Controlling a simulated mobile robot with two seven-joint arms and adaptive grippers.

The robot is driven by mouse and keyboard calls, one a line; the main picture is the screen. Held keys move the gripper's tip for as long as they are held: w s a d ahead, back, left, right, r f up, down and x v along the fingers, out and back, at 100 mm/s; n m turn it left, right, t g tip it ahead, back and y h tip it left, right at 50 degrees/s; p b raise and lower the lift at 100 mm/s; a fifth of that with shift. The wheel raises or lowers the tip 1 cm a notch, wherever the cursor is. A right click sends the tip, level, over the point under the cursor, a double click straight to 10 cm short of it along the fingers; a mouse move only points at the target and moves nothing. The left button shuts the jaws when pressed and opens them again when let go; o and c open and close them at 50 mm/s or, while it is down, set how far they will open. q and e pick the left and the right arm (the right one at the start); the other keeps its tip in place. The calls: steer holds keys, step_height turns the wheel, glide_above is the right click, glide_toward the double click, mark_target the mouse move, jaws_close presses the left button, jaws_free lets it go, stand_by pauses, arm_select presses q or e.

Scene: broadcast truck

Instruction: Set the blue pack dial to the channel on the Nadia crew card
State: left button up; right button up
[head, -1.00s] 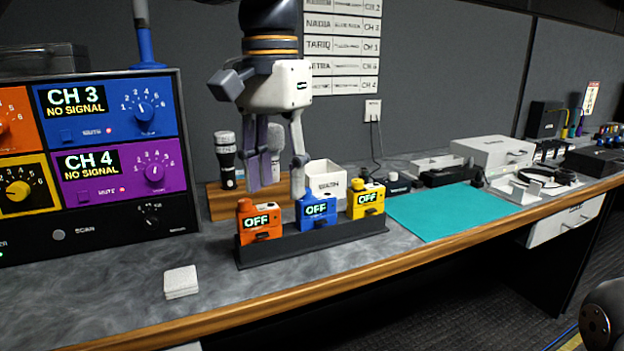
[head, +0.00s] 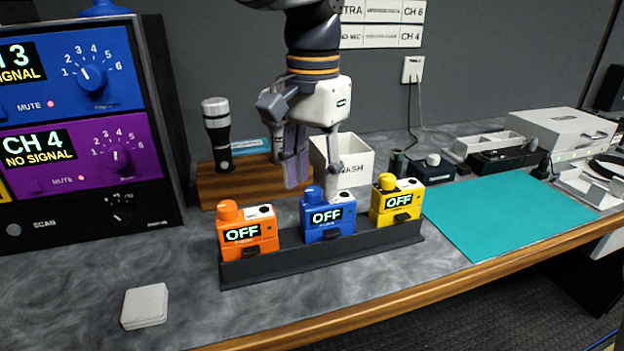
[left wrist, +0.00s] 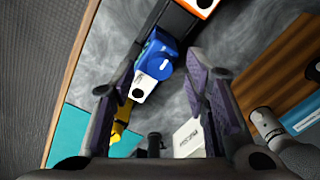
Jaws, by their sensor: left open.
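The blue pack (head: 328,231) stands in the middle of a dark rack (head: 290,267), its screen reading OFF. Its blue dial (head: 312,194) is on top at the left. My left gripper (head: 312,190) points down just above and behind the blue pack, open and empty. In the left wrist view the blue dial (left wrist: 164,66), with a white mark, lies between the spread fingers (left wrist: 160,75); I see no contact. Crew card strips (head: 383,36) at the top show only the lower rows; the Nadia row is out of view. My right gripper is not in view.
An orange pack (head: 247,233) and a yellow pack (head: 397,204), both reading OFF, flank the blue one closely. A teal mat (head: 505,218) lies clear at right; a white pad (head: 145,306) lies front left.

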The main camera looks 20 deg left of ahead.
arm_select(q)
steer(key=shift+f, duration=0.75)
jaws_close()
steer(key=m, duration=0.4)
steer(key=shift+m, duration=0.3)
steer(key=m, duration=0.4)
steer(key=shift+m, duration=0.3)
steer(key=m, duration=0.4)
steer(key=shift+m, duration=2.3)
steer(key=shift+w, duration=0.1)
